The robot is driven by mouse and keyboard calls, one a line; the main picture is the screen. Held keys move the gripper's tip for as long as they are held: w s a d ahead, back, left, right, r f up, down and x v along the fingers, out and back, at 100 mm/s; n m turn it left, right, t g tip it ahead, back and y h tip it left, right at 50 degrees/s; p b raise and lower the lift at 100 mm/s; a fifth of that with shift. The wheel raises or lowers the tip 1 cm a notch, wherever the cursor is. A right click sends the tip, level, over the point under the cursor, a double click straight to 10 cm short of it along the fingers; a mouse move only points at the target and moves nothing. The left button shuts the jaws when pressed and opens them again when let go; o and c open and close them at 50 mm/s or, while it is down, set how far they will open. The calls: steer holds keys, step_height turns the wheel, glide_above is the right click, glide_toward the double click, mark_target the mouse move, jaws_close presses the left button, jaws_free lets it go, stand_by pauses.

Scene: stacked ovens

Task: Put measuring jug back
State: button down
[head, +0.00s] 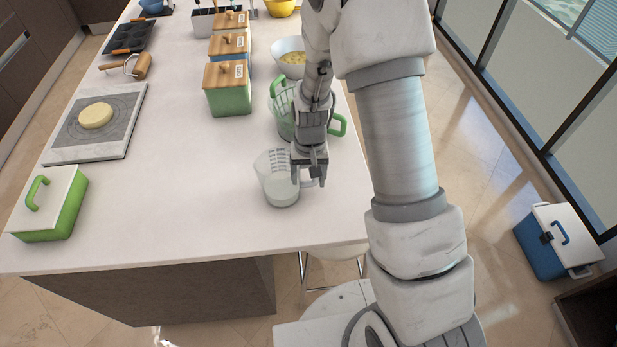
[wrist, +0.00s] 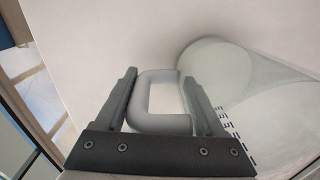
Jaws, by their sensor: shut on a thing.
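A clear measuring jug (head: 277,180) with dark markings and a pale handle is at the near right part of the white counter. In the wrist view the jug (wrist: 255,95) fills the right side, with its handle (wrist: 150,100) between the two fingers. My gripper (head: 308,180) is shut on the handle; its fingers also show in the wrist view (wrist: 162,105). The jug looks upright. I cannot tell whether its base touches the counter.
A white bowl (head: 289,48) with yellow contents and green and blue canisters with wooden lids (head: 228,92) stand farther back. A board with dough (head: 97,116) and a green box (head: 50,204) are at left. The counter's middle is clear; its right edge is close to the jug.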

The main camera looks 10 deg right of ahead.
jaws_free()
steer(key=shift+f, duration=0.1)
step_height(320, 180, up, 12)
steer(key=shift+d+r, duration=0.1)
steer(key=shift+d, duration=0.05)
steer(key=s+d+r+t, duration=0.2)
steer(key=s+r, duration=0.4)
steer(key=r, duration=0.6)
steer(key=s+d+r+t, duration=0.1)
steer(key=s+r, duration=0.2)
steer(key=s, duration=0.3)
steer(key=s+d+r+n+t, duration=0.1)
steer(key=s+d+r+t, duration=0.1)
steer(key=s+r, duration=0.2)
steer(key=shift+s+d+r+t, duration=0.2)
steer(key=shift+s+r+t, duration=0.1)
steer(key=shift+s, duration=1.05)
